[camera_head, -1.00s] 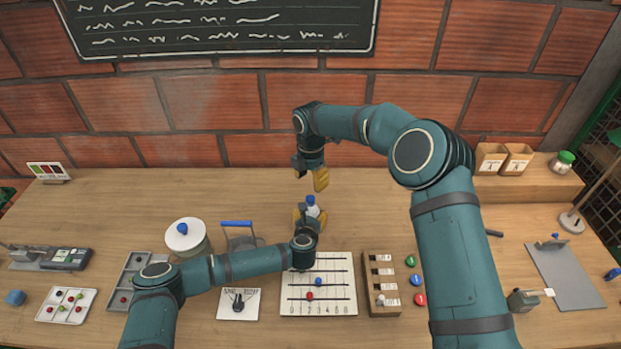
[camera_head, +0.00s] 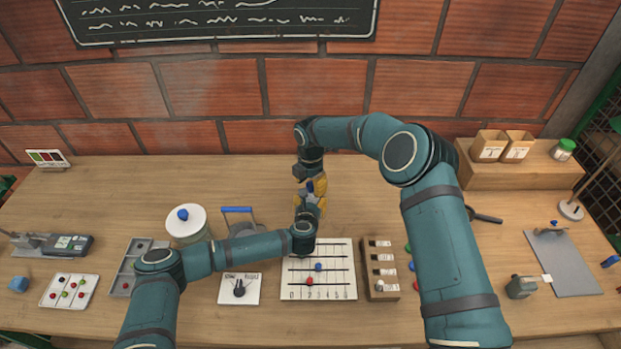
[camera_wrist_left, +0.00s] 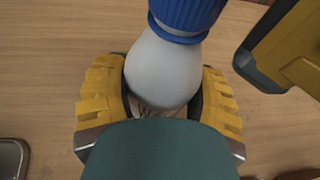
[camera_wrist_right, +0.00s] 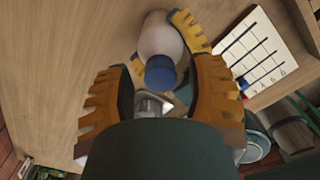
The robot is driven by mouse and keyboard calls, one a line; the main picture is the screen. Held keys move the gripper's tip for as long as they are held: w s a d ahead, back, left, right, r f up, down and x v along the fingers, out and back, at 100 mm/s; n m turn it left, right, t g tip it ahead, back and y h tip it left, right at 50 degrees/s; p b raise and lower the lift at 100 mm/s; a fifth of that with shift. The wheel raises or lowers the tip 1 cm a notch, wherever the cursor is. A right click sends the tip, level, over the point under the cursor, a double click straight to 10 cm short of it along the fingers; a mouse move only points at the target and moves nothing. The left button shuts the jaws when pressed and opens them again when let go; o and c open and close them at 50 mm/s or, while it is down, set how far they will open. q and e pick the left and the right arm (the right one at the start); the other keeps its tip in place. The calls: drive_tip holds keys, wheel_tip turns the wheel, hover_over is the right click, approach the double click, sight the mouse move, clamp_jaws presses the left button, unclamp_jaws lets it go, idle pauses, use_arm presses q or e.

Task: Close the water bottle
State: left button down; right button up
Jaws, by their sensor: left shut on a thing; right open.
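The water bottle is a white body (camera_wrist_left: 160,72) with a blue cap (camera_wrist_left: 188,14) on its top end. My left gripper (camera_wrist_left: 163,88) is shut on the white body, one finger on each side. In the head view the cap (camera_head: 310,187) shows between my left gripper (camera_head: 308,205) and my right gripper (camera_head: 313,180), and most of the bottle is hidden. In the right wrist view the cap (camera_wrist_right: 160,74) lies between the open fingers of my right gripper (camera_wrist_right: 163,72), with a visible gap on each side. I cannot tell whether the cap is fully screwed down.
A white numbered board (camera_head: 319,290) with red and blue beads lies in front of the grippers. A wooden rack (camera_head: 381,277) stands right of it, and a white pot with a blue knob (camera_head: 187,225) stands left. The table behind the grippers is clear.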

clamp_jaws()
idle(0.3)
drive_tip(key=m, duration=0.6)
drive_tip(key=shift+c, duration=0.4)
unclamp_jaws()
drive_tip(key=shift+r, duration=2.2)
drive_tip(key=o, duration=0.7)
drive_tip(key=shift+c, duration=0.2)
